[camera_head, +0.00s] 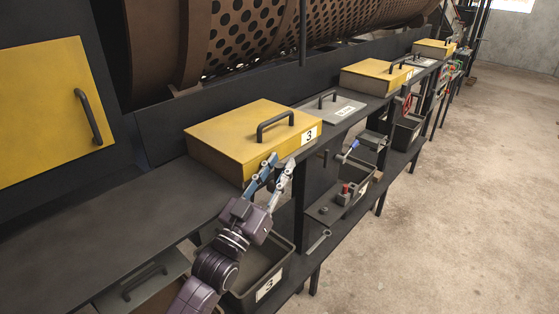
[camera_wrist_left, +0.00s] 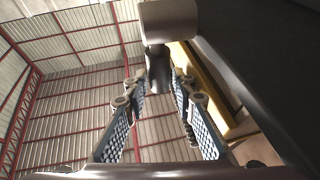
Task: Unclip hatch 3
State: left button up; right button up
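Hatch 3 (camera_head: 235,135) is a yellow lid with a dark bar handle (camera_head: 275,125) on top and a white "3" label (camera_head: 309,135) at its front right corner. It lies closed on the dark bench. My left gripper (camera_head: 281,159) is at the hatch's front edge, pointing upward, with its blue-padded fingers apart. In the left wrist view the fingers (camera_wrist_left: 160,78) stand on either side of a grey cylindrical part (camera_wrist_left: 159,62) under a pale block (camera_wrist_left: 168,22), probably the clip. Contact is unclear. The head view does not show the clip clearly. My right gripper is out of view.
A grey bin (camera_head: 268,284) labelled 3 stands on the lower shelf (camera_head: 340,237) below the hatch. A grey lid (camera_head: 334,109) and another yellow hatch (camera_head: 375,76) lie farther along the bench. A spanner (camera_head: 319,241) lies on the shelf. The floor at right is clear.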

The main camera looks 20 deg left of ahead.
pick_arm(q)
jog(key=shift+w+r, duration=0.1)
jog(key=shift+w, duration=0.1)
grip_shut()
dwell(0.3)
